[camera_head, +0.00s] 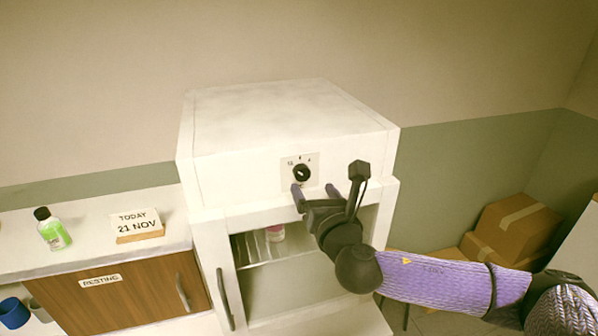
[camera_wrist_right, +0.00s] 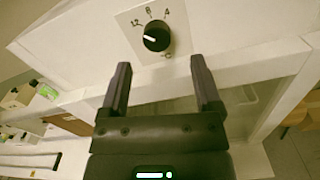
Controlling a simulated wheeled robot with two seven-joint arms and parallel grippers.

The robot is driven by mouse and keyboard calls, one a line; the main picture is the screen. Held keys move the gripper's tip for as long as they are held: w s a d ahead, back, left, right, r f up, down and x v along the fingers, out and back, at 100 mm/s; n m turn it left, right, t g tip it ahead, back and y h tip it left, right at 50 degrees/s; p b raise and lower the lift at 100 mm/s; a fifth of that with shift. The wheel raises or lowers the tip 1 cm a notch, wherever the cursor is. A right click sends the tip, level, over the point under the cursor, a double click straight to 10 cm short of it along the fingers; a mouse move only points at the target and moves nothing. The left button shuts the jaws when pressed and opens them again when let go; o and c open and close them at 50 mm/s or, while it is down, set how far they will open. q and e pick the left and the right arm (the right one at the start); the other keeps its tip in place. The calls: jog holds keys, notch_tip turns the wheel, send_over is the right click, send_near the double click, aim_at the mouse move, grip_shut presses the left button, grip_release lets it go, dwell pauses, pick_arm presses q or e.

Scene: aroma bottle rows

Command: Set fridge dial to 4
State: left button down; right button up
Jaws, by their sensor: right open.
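The white fridge (camera_head: 285,115) has a black round dial (camera_head: 302,173) on a small plate high on its front. In the right wrist view the dial (camera_wrist_right: 156,36) has a white pointer mark facing left, nearest the 12. The figures 12, 8 and 4 run from left to right around its top. My right gripper (camera_head: 314,194) is open and empty just below the dial, and its fingers point up toward it. In the wrist view the dial is beyond and between the two fingertips (camera_wrist_right: 160,64), apart from both. My left gripper is not in view.
Below the dial, the fridge interior shows a shelf and a pinkish bottle (camera_head: 275,232). On the left, a counter holds a green bottle (camera_head: 53,230) and a date sign (camera_head: 137,225). Cardboard boxes (camera_head: 513,228) stand at the right. The wall above is bare.

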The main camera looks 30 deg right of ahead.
aim_at(303, 177)
jog(key=x, duration=0.3)
jog(key=shift+w+a, duration=0.15)
jog(key=shift+w, duration=0.7)
jog(key=shift+c, duration=0.3)
grip_shut()
